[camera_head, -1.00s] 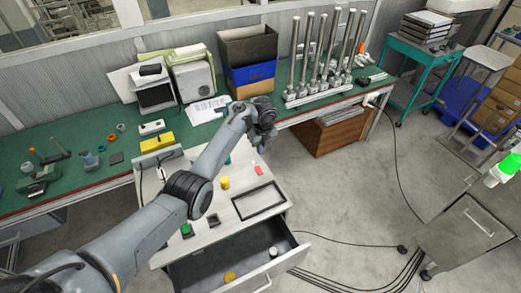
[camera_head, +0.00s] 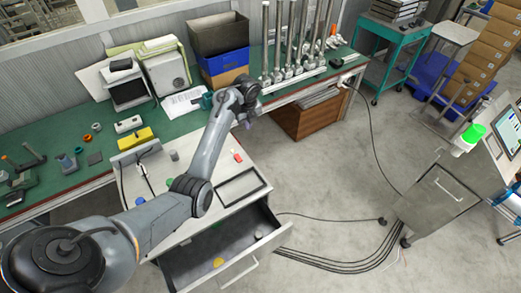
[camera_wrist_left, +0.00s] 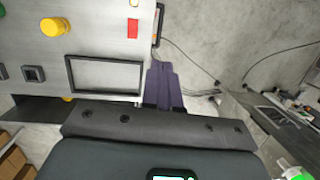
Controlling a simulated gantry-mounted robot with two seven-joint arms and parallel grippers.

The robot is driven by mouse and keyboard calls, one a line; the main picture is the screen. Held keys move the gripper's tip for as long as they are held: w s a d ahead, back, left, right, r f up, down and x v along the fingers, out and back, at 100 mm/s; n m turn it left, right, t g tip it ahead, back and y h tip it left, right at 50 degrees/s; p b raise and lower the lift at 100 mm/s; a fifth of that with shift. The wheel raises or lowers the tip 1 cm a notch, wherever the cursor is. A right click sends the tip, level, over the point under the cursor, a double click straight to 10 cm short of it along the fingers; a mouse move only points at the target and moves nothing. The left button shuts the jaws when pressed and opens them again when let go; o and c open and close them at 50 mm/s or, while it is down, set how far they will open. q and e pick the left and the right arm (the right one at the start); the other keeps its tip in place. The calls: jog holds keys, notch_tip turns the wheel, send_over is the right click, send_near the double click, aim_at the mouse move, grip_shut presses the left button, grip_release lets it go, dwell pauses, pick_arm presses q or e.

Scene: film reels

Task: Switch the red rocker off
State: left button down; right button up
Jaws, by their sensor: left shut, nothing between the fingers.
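The red rocker (camera_head: 237,157) is a small red block on the pale cabinet top, near its right edge. In the left wrist view the red rocker (camera_wrist_left: 132,29) is at the upper middle, close to the panel's edge; which way it is tipped I cannot tell. My left gripper (camera_head: 246,122) is above and beyond the rocker, apart from it. In the left wrist view my left gripper's purple fingers (camera_wrist_left: 163,88) are together and empty, past the panel edge over the floor. My right gripper is in neither view.
A black rectangular frame (camera_wrist_left: 104,60) and a yellow round button (camera_wrist_left: 56,26) share the panel. Below, an open drawer (camera_head: 192,271) holds a yellow disc (camera_head: 218,262). The green workbench (camera_head: 75,137) stands behind. Floor right of the cabinet is mostly clear apart from cables (camera_head: 345,268).

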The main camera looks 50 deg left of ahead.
aim_at(237, 155)
pick_arm(q)
jog(key=shift+g, duration=0.5)
jog(key=s+f, duration=0.2)
jog(key=s+a+f, duration=0.1)
jog(key=s+f, duration=0.1)
jog(key=shift+s+a, duration=0.1)
jog(key=shift+a, duration=0.1)
jog(key=f, duration=0.4)
jog(key=a+f, duration=0.1)
jog(key=f, duration=0.4)
jog(key=a+f, duration=0.1)
jog(key=f, duration=0.3)
jog(key=shift+w+a+f+b, duration=0.2)
jog(key=shift+f+b, duration=0.15)
